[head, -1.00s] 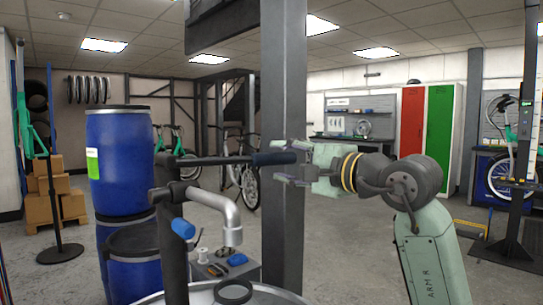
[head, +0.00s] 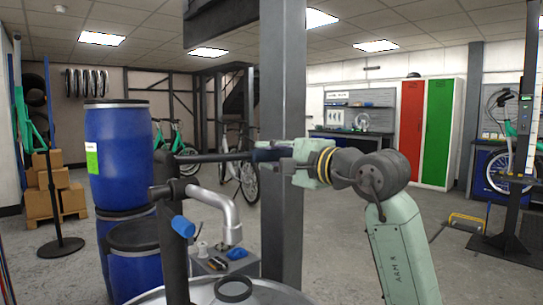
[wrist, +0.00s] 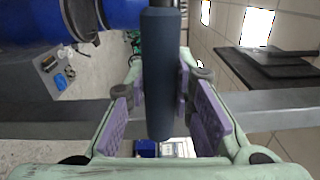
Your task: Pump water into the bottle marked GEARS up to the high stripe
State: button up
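The pump stands at centre-left in the head view, with a dark upright, a grey curved spout (head: 215,204) and a long lever (head: 218,157). The lever lies nearly level, pointing right to a dark blue grip. My gripper (head: 284,155) is at this grip end. In the wrist view the grip (wrist: 160,70) passes between the purple pads of my gripper (wrist: 162,110). The pads stand apart, with a gap beside the grip. A black ring (head: 235,290) lies below the spout. I cannot make out a bottle marked GEARS, a stripe or any water.
A grey box (head: 215,266) with small items stands behind the spout. Blue drums (head: 120,158) stand at the left. A grey post (head: 283,90) rises just behind the gripper. Bikes, lockers and a workbench stand farther back; the floor on the right is mostly clear.

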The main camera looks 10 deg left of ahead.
grip_shut()
dwell(0.4)
jog(key=shift+r+p, duration=0.3)
jog(key=shift+r, duration=0.15)
jog(key=r+n+p, duration=0.1)
jog(key=r, duration=0.1)
jog(key=r+n+p, duration=0.1)
jog(key=r, duration=0.1)
jog(key=r+n+p, duration=0.1)
jog(key=r, duration=0.1)
jog(key=shift+s+a+r+n, duration=0.1)
jog(key=shift+s+r+n, duration=0.1)
jog(key=shift+s+n, duration=0.1)
jog(key=s+a+r+n+p, duration=0.2)
jog(key=s+r+n+p, duration=0.2)
jog(key=r, duration=0.4)
jog(key=shift+a+r+n, duration=0.25)
jog(key=shift+a+n, duration=0.15)
jog(key=shift+n, duration=0.5)
